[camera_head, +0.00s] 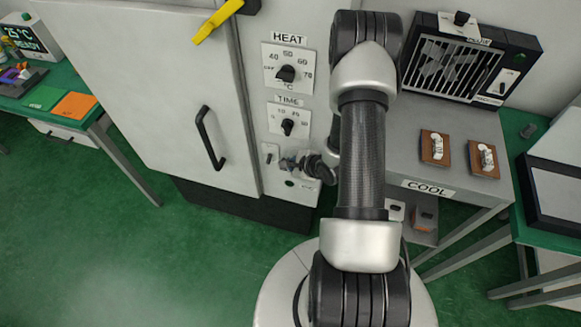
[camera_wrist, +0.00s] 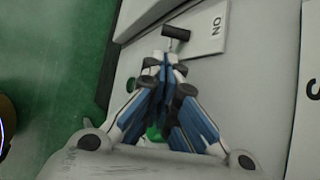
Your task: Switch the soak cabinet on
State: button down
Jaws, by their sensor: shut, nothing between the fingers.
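The soak cabinet (camera_head: 165,90) is a large pale cabinet with a closed door and a control strip marked HEAT and TIME. Its small switch plate (camera_head: 270,153) is low on the strip; in the wrist view the plate (camera_wrist: 205,45) carries the letters ON and a dark-tipped lever (camera_wrist: 176,33). My gripper (camera_head: 287,163) is at the strip, just right of the plate. In the wrist view my gripper (camera_wrist: 168,58) is shut and empty, its tips close to the lever. I cannot tell whether they touch.
The HEAT knob (camera_head: 286,74) and TIME knob (camera_head: 288,126) are above my gripper. The door handle (camera_head: 210,138) juts out at left. A yellow lever (camera_head: 215,22) is at the top. A COOL bench (camera_head: 400,160) with a fan unit (camera_head: 455,65) stands at right. Green floor lies in front.

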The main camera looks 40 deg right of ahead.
jog(key=b+x, duration=0.1)
jog(key=x, duration=0.4)
jog(key=shift+w+f+b, duration=0.15)
jog(key=shift+b, duration=0.15)
jog(key=shift+a+r+p, duration=0.15)
jog(key=shift+r+p, duration=0.25)
jog(key=shift+p, duration=1)
jog(key=shift+a+r+p, duration=0.1)
jog(key=shift+r+p, duration=0.7)
jog(key=shift+p, duration=0.75)
jog(key=shift+s+f, duration=0.15)
jog(key=shift+s, duration=0.05)
jog(key=shift+r+p, duration=0.65)
jog(key=shift+r, duration=0.25)
jog(key=v, duration=1.2)
